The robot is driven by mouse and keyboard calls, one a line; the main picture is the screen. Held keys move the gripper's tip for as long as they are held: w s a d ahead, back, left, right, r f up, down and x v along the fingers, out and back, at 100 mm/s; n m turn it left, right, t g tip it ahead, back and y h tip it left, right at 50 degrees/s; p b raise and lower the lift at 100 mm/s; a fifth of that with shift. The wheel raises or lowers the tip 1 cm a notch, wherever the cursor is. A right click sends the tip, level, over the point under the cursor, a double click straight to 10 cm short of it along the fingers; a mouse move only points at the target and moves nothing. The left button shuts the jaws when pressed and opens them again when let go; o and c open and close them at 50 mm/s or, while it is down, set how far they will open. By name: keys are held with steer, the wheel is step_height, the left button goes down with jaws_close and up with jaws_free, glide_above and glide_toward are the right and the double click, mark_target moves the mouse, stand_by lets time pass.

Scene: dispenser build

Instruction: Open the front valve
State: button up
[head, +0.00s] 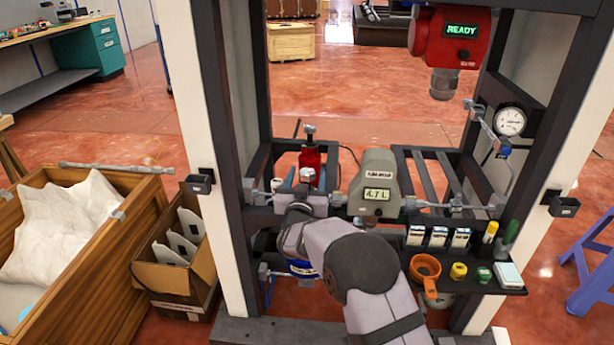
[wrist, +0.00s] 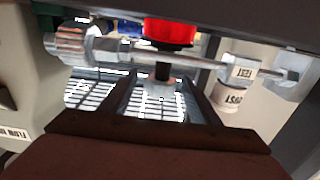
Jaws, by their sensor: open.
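My gripper (head: 304,184) is in front of the pipe run, left of the grey flow box (head: 377,180). In the wrist view its two dark fingers (wrist: 158,98) are apart, with nothing held between them. A red cylindrical part (head: 311,160) with a metal top stands just behind the gripper; it shows in the wrist view (wrist: 170,32) with a dark stem below it, beyond the fingertips. A metal pipe (wrist: 190,60) with a knurled fitting (wrist: 80,44) crosses there. I cannot tell which part is the front valve. The gripper hides part of the pipe in the head view.
A red READY unit (head: 450,38) hangs from the frame above right. A shelf (head: 440,282) with bottles and small parts is to the right. A gauge (head: 510,122) is on the right post. A cardboard box (head: 180,262) and a wooden crate (head: 95,290) stand at left.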

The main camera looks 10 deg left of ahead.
steer(key=shift+w, duration=0.1)
steer(key=shift+c, duration=0.3)
steer(key=c, duration=1)
